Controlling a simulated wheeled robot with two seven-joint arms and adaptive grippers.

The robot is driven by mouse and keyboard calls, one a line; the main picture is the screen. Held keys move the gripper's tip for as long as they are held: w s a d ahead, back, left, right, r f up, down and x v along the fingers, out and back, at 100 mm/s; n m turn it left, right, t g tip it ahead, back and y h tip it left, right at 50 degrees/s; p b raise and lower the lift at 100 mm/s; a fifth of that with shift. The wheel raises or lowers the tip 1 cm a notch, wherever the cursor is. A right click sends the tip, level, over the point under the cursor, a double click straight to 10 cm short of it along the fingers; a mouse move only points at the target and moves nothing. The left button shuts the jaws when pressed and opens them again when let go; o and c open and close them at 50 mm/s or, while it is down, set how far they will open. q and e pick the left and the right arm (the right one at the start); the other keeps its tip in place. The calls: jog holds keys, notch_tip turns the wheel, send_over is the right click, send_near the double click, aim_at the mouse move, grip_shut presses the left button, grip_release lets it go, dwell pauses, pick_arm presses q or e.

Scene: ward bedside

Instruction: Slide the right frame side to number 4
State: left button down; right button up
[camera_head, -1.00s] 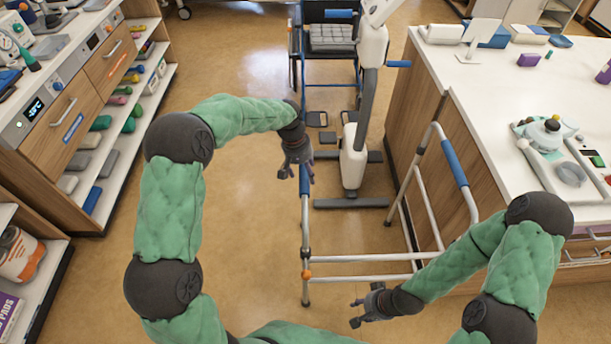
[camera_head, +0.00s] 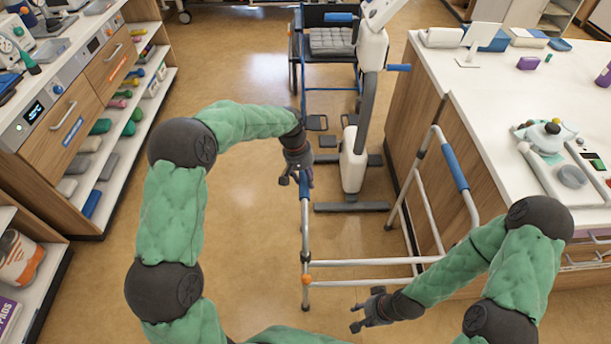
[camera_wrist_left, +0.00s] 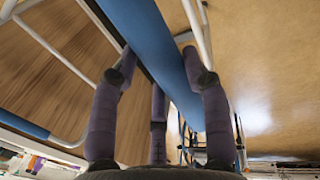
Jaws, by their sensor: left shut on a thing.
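A walking frame with metal tubes stands on the floor, with a blue grip on each side. The left-hand side's grip (camera_head: 304,188) is under my left gripper (camera_head: 297,176). In the left wrist view, the fingers of my left gripper (camera_wrist_left: 160,75) lie on both sides of this blue grip (camera_wrist_left: 152,45), shut on it. The right-hand side's grip (camera_head: 455,167) stands beside the counter, untouched. My right gripper (camera_head: 362,310) is open and empty, low in front of the frame's crossbars (camera_head: 365,262). I cannot make out any number marks.
A white counter (camera_head: 500,130) with wooden sides stands close to the right of the frame. A grey-white lifting device (camera_head: 355,160) and a wheelchair (camera_head: 330,45) stand behind it. Shelves (camera_head: 110,150) line the left. The floor left of the frame is clear.

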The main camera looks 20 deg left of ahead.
pick_arm(q)
notch_tip(320, 180, up, 8)
jog(key=p, duration=0.6)
jog(key=shift+w+f, duration=0.1)
jog(key=shift+f, duration=0.1)
jog(key=c, duration=0.6)
grip_release()
jog(key=r, duration=0.4)
jog(key=a+r, duration=0.1)
jog(key=r, duration=0.2)
jog(key=a+r, duration=0.1)
jog(key=r, duration=0.3)
jog(key=shift+s+a+r, duration=0.15)
jog(key=shift+s+r, duration=0.2)
jog(key=shift+s, duration=0.05)
